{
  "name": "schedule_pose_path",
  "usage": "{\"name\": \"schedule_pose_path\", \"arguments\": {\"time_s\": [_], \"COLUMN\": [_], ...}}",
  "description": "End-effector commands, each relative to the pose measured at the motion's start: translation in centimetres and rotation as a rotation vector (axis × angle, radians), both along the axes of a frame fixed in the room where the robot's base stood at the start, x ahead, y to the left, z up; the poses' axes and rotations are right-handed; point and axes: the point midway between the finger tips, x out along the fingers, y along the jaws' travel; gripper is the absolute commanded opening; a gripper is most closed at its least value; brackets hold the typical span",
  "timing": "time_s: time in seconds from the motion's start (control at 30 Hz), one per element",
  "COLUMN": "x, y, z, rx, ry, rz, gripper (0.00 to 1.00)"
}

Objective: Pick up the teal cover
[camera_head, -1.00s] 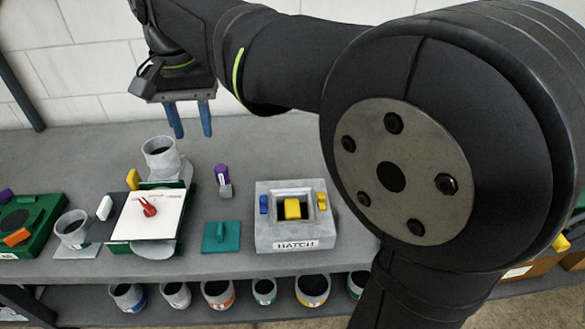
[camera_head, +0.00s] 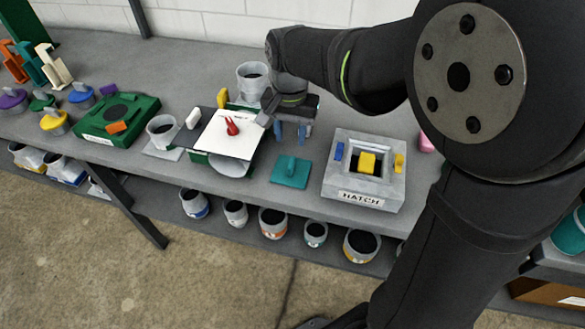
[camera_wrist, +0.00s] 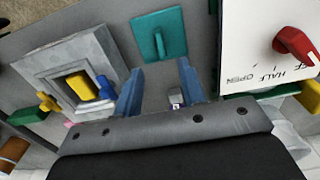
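The teal cover (camera_head: 291,171) is a flat square plate with a small raised grip on top. It lies flat on the grey bench between the dial board and the hatch box. In the wrist view the cover (camera_wrist: 172,28) lies beyond my fingertips, in the upper middle. My gripper (camera_head: 290,133) is open, with its two blue fingers apart and nothing held. It hangs behind the cover, apart from it. The fingers also show in the wrist view (camera_wrist: 157,78).
Right of the cover stands the grey hatch box (camera_head: 363,197) with a yellow block (camera_head: 367,162) in its opening. Left is a white board (camera_head: 218,138) with a red knob (camera_head: 232,126). A small grey piece (camera_wrist: 175,101) shows between my fingers. Several pots stand on the lower shelf.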

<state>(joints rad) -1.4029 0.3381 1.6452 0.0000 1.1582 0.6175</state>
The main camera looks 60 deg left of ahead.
Motion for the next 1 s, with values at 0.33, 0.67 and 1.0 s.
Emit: {"name": "schedule_pose_path", "arguments": {"time_s": [0.33,0.67,1.0], "x": [0.0,0.5,0.5], "y": [0.0,0.4,0.4], "z": [-5.6,-9.2,-11.1], "rx": [-0.001,-0.005,0.000], "ry": [0.000,0.001,0.000], "rz": [0.000,-0.001,0.000], "gripper": [0.37,0.37,0.37]}}
